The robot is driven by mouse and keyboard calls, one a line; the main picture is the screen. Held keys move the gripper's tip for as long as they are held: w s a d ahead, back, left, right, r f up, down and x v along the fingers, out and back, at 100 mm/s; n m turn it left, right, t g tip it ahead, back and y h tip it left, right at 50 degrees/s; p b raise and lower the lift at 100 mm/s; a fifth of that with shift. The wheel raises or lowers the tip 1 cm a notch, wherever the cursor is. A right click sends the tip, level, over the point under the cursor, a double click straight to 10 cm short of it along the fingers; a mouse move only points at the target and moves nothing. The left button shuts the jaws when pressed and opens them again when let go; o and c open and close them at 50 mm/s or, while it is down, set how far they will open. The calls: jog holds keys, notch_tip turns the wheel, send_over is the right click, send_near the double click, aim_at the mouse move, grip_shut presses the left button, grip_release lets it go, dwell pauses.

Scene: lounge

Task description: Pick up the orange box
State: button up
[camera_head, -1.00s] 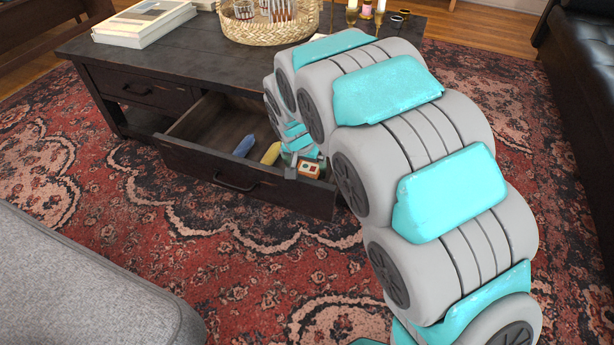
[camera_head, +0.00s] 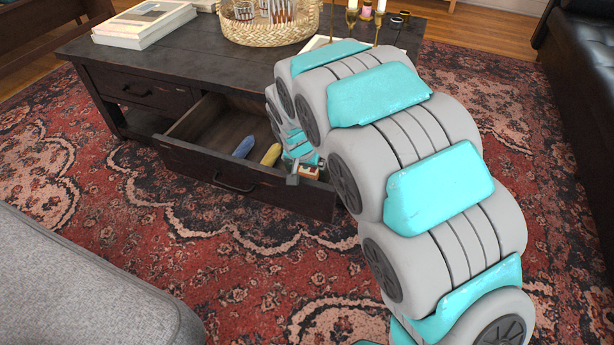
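The orange box (camera_head: 310,173) is small, with a pale, patterned face, and sits at the right end of the open drawer (camera_head: 240,180). Only part of it shows. My gripper (camera_head: 300,175) is down at the box, with a grey finger at the box's left side. The arm hides most of the gripper, so I cannot tell whether the fingers are open or closed on the box, or whether the box touches the drawer floor.
A blue item (camera_head: 244,147) and a yellow item (camera_head: 271,155) lie in the drawer. The dark coffee table (camera_head: 215,68) bears books (camera_head: 145,22), a woven basket (camera_head: 265,30) and candle holders (camera_head: 352,18). A grey sofa (camera_head: 80,280) is at lower left; patterned rug (camera_head: 240,290) lies open between.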

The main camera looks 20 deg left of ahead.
jog(key=c, duration=1.1)
jog(key=shift+r, duration=0.1)
